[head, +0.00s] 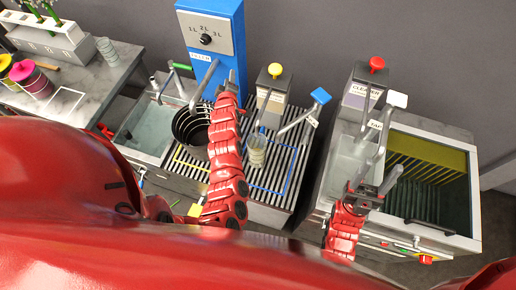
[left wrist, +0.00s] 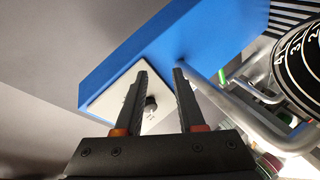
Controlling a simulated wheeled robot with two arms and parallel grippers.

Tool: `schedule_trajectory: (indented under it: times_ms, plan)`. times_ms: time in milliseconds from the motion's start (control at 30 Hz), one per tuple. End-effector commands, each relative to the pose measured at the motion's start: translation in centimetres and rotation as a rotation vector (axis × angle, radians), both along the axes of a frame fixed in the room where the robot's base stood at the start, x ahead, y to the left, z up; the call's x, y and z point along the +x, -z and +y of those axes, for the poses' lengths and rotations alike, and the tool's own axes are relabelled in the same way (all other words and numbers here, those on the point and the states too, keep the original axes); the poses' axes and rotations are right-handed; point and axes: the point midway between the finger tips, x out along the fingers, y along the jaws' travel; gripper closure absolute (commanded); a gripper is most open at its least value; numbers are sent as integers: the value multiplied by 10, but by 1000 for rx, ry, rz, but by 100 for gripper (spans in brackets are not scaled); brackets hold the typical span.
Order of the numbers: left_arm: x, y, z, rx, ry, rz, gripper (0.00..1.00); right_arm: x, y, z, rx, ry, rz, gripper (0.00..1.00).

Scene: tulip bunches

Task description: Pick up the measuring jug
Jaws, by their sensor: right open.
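A small, pale, ringed cup (head: 257,150), which looks like the measuring jug, stands on the slatted grate inside a blue outline. It has a blue part at its rim. My left gripper (head: 229,78) is above and to the left of it, in front of the blue water dispenser (head: 210,45). In the left wrist view its fingers (left wrist: 159,72) are apart with nothing between them; the dispenser's knob (left wrist: 151,103) shows beyond. My right gripper (head: 390,160) is open over the right-hand unit, well right of the cup.
A black bucket (head: 188,126) with litre marks stands left of my left arm, also in the left wrist view (left wrist: 303,65). Dispensers with yellow (head: 275,70) and red (head: 377,63) knobs stand behind. An open tank (head: 440,185) is at the right.

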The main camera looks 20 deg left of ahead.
Motion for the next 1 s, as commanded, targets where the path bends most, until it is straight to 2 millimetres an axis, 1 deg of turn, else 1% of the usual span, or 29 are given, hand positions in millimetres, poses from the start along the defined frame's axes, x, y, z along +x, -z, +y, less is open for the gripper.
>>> schedule_trajectory:
  times_ms: [33,100,167,200,267,300,367,433,500,600,700,767,867,900,1000]
  plan:
    - [4,13,6,-119,-20,81,62,0,0,0,0,0,0,43]
    - [2,32,4,-293,-43,209,62,0,0,0,0,0,0,43]
    - [-5,45,-1,-441,-70,321,62,0,0,0,0,0,0,43]
    - [-12,51,-6,-537,-90,397,62,0,0,0,0,0,0,43]
    - [-25,54,-13,-668,-122,508,62,0,0,0,0,0,0,43]
    - [-36,55,-19,-748,-147,581,62,0,0,0,0,0,0,43]
    - [-52,51,-27,-853,-181,684,62,0,0,0,0,0,0,43]
    - [-71,44,-36,-951,-220,788,62,0,0,0,0,0,0,43]
    - [-87,37,-43,-1024,-256,873,62,0,0,0,0,0,0,43]
    - [-105,27,-50,-1089,-293,961,62,0,0,0,0,0,0,43]
    - [-113,27,-54,-1117,-312,1002,62,0,3,0,0,0,0,43]
    - [-114,33,-58,-1123,-314,1014,62,0,9,0,0,0,0,43]
    - [-112,52,-64,-1121,-314,1015,62,0,22,0,0,0,0,43]
    - [-110,64,-67,-1119,-316,1014,62,0,32,0,0,0,0,43]
    - [-106,88,-76,-1118,-314,1013,62,0,52,0,0,0,0,43]
